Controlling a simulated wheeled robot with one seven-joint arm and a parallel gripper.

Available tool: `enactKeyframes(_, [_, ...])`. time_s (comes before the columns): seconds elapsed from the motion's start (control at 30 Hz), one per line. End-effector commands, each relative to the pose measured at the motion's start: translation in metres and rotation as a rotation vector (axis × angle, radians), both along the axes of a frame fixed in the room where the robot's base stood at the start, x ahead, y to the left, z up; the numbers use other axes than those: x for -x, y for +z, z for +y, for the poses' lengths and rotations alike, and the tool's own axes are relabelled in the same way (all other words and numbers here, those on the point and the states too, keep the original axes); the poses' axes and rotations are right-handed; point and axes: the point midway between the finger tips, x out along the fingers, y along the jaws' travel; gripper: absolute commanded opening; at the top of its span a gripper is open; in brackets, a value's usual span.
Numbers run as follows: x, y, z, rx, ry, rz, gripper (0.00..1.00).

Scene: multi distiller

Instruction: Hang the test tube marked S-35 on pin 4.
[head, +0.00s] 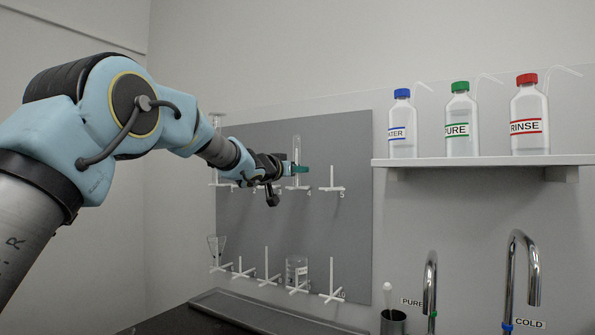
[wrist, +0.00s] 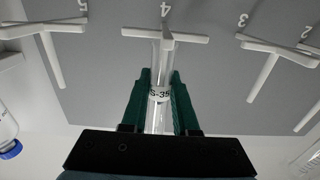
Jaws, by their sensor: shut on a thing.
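The clear test tube (wrist: 158,110) carries a label reading S-35. My gripper (wrist: 160,95) is shut on it with green fingers at both sides. In the head view my gripper (head: 298,169) holds the tube (head: 297,148) upright at the drying board. Pin 4 (wrist: 190,39) is white, with a crossbar and the number 4 behind it. The tube's open end is at the crossbar, and the tube appears to be around the pin's peg. The peg is hard to see through the glass. In the head view pin 4's crossbar (head: 297,188) shows just below the tube.
Pin 5 (head: 332,178) is empty to the right; pin 3 (wrist: 265,72) is empty. A beaker (head: 296,270) and a flask (head: 216,246) hang on the lower row. A shelf (head: 480,161) with several bottles is at the right, above two taps.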

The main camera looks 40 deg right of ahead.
Motion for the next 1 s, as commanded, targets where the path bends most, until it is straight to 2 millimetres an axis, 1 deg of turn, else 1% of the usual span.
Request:
enactKeyframes(0.07, [0.0,0.0,0.0,0.0,0.0,0.0,0.0])
enactKeyframes(0.1, [0.0,0.0,0.0,0.0,0.0,0.0,0.31])
enactKeyframes(0.3, [0.0,0.0,0.0,0.0,0.0,0.0,0.54])
enactKeyframes(0.4, [0.0,0.0,0.0,0.0,0.0,0.0,0.63])
enactKeyframes(0.63, [0.0,0.0,0.001,0.0,0.0,0.0,0.63])
enactKeyframes(0.73, [0.001,0.0,0.005,0.0,0.001,0.0,0.63])
enactKeyframes(0.87, [0.005,-0.001,0.022,0.001,0.001,-0.001,0.63])
enactKeyframes(1.0, [0.012,-0.002,0.048,0.001,0.002,-0.001,0.63])
